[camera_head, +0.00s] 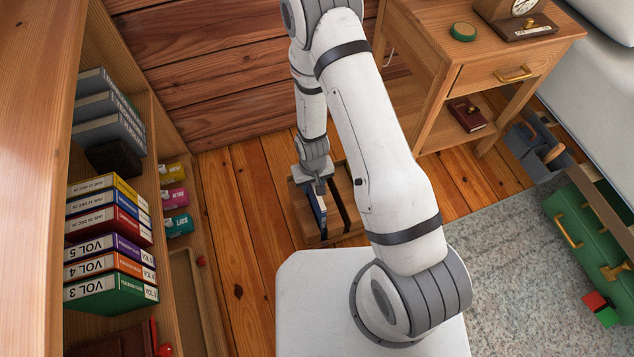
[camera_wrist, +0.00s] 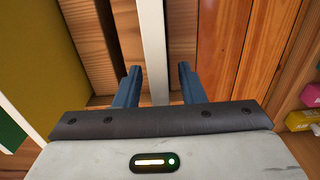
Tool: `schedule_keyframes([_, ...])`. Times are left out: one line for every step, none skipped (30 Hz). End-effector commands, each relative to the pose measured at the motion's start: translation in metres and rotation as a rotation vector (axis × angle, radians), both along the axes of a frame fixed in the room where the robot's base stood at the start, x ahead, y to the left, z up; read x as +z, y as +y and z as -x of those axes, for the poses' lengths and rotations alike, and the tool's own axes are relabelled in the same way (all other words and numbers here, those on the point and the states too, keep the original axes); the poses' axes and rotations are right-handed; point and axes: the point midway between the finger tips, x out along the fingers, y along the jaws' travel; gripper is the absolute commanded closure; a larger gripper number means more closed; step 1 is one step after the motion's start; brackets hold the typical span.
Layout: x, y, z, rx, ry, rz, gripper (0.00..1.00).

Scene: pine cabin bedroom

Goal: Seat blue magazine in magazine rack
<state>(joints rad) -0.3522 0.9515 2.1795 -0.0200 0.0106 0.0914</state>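The blue magazine (camera_head: 319,213) stands upright in the wooden magazine rack (camera_head: 302,213), beyond my base. Its lower part is hidden by the rack. My gripper (camera_head: 319,184) is over the rack, at the magazine's top. In the wrist view, the two fingers of my gripper (camera_wrist: 158,72) are apart. A pale strip, which looks like the magazine's top edge (camera_wrist: 151,35), runs between them. I cannot tell whether the magazine rests on the rack's bottom.
A wooden shelf (camera_head: 175,110) with binders and small boxes stands at left. A nightstand (camera_head: 435,75) is at back right. A green case (camera_head: 590,230) and toy blocks (camera_head: 598,305) lie at right. Open plank floor (camera_head: 235,210) separates shelf and rack.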

Motion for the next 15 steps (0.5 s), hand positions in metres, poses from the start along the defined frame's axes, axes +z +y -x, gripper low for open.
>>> schedule_keyframes([0.015, 0.0, 0.0, 0.0, 0.0, 0.0, 0.64])
schedule_keyframes([0.02, 0.0, 0.0, 0.0, 0.0, 0.0, 0.64])
schedule_keyframes([0.026, 0.0, 0.0, 0.0, 0.0, 0.0, 0.64])
schedule_keyframes([0.03, 0.0, 0.0, 0.0, 0.0, 0.0, 0.64])
schedule_keyframes([0.034, 0.0, 0.0, 0.0, 0.0, 0.0, 0.64])
schedule_keyframes([0.04, 0.0, 0.0, 0.0, 0.0, 0.0, 0.64])
schedule_keyframes([0.045, 0.0, 0.0, 0.0, 0.0, 0.0, 0.64])
schedule_keyframes([0.049, 0.0, 0.0, 0.0, 0.0, 0.0, 0.64])
schedule_keyframes([0.055, 0.0, 0.0, 0.0, 0.0, 0.0, 0.64])
schedule_keyframes([0.059, 0.0, 0.0, 0.0, 0.0, 0.0, 0.64])
schedule_keyframes([0.064, 0.0, 0.0, 0.0, 0.0, 0.0, 0.64])
schedule_keyframes([0.069, 0.0, 0.0, 0.0, 0.0, 0.0, 0.64])
schedule_keyframes([0.073, 0.0, 0.0, 0.0, 0.0, 0.0, 0.64])
schedule_keyframes([0.077, 0.0, 0.0, 0.0, 0.0, 0.0, 0.64])
schedule_keyframes([0.082, 0.0, 0.0, 0.0, 0.0, 0.0, 0.64])
